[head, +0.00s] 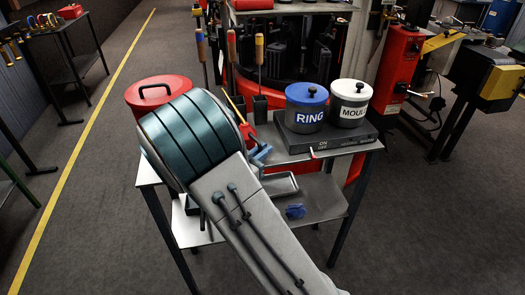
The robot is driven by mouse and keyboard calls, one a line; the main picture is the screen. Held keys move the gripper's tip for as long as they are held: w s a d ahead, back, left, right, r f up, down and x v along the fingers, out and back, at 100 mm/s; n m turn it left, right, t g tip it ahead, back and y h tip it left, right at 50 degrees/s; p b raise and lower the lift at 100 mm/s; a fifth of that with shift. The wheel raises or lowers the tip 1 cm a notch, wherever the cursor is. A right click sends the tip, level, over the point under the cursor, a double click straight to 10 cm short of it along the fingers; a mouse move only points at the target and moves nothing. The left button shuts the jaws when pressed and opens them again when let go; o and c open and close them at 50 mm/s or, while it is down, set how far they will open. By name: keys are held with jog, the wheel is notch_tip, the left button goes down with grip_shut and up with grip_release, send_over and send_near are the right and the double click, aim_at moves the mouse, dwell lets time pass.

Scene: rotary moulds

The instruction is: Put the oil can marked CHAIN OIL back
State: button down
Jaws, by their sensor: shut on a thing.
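My arm crosses the middle of the head view, and its thick grey and teal links cover much of the small table (305,158). My gripper is hidden behind the arm, so what it holds cannot be seen. No marking CHAIN OIL can be read anywhere. A small red item (247,131) shows just past the arm's edge, by a thin yellow rod; I cannot tell whether it is part of the oil can.
A blue pot marked RING (306,108) and a white pot marked MOUL (350,103) stand on a dark slab (325,138). A red lidded pot (162,93) is at the left. Upright wooden-handled tools (259,60) stand behind. A lower shelf (320,198) holds a blue item.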

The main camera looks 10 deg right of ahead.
jog(key=c, duration=1.5)
grip_release()
